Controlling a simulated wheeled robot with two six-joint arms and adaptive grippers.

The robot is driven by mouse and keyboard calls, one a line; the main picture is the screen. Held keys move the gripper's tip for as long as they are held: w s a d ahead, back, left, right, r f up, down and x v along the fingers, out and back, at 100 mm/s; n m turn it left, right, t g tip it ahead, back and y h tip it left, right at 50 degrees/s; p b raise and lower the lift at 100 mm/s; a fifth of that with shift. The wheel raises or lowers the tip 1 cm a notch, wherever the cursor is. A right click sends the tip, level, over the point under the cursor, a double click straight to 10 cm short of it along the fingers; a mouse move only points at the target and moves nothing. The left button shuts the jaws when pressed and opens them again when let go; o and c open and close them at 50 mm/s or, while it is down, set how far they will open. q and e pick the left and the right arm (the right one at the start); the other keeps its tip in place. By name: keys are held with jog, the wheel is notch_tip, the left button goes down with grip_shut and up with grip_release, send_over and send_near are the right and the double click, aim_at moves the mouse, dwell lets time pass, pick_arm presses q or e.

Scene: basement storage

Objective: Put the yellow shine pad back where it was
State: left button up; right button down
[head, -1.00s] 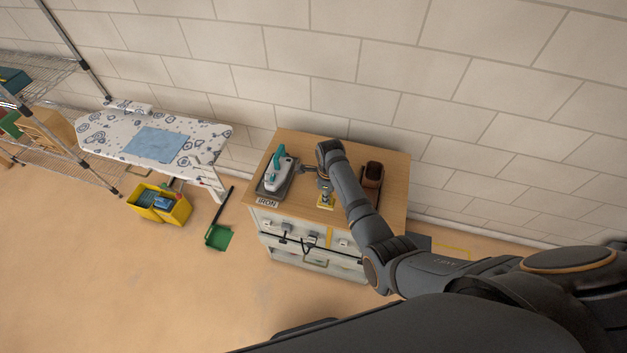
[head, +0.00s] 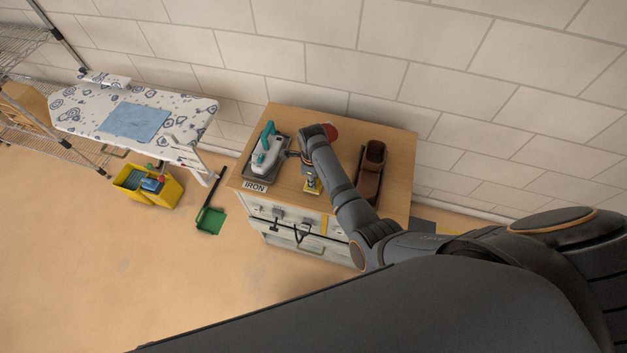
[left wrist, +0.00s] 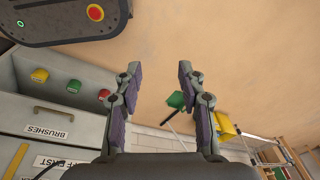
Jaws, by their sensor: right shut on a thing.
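The yellow shine pad (head: 312,187) shows as a small yellow patch over the front part of the wooden cabinet top (head: 288,118). My right gripper (head: 311,178) points down at it and is shut on it; the wrist hides much of the grip. I cannot tell whether the pad touches the wood. My left gripper (left wrist: 160,70) is open and empty in the left wrist view, with floor behind its fingers.
An iron (head: 268,153) on a tray labelled IRON stands left of my right gripper. A brown holder (head: 371,165) stands right, and a red round thing (head: 331,132) lies partly hidden behind the wrist. Below are drawers with handles. A yellow bucket (head: 130,183) and green dustpan (head: 211,219) are on the floor.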

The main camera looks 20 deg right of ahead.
jog(key=c, duration=1.7)
grip_release()
jog(key=shift+s+a+f, duration=0.1)
jog(key=shift+a, duration=0.2)
pick_arm(q)
jog(key=s, duration=0.5)
pick_arm(e)
jog(key=shift+o, duration=2)
jog(key=shift+d, duration=0.1)
jog(key=shift+r, duration=0.3)
notch_tip(320, 180, up, 7)
jog(key=p, duration=0.7)
notch_tip(320, 180, up, 3)
jog(key=shift+r+p, duration=0.1)
jog(key=shift+p, duration=1)
pick_arm(q)
notch_tip(320, 180, up, 8)
jog(key=w, duration=0.1)
jog(key=shift+w+a+b, duration=0.35)
jog(key=shift+a+b, duration=0.05)
jog(key=shift+b, duration=0.05)
pick_arm(e)
jog(key=shift+r, duration=0.85)
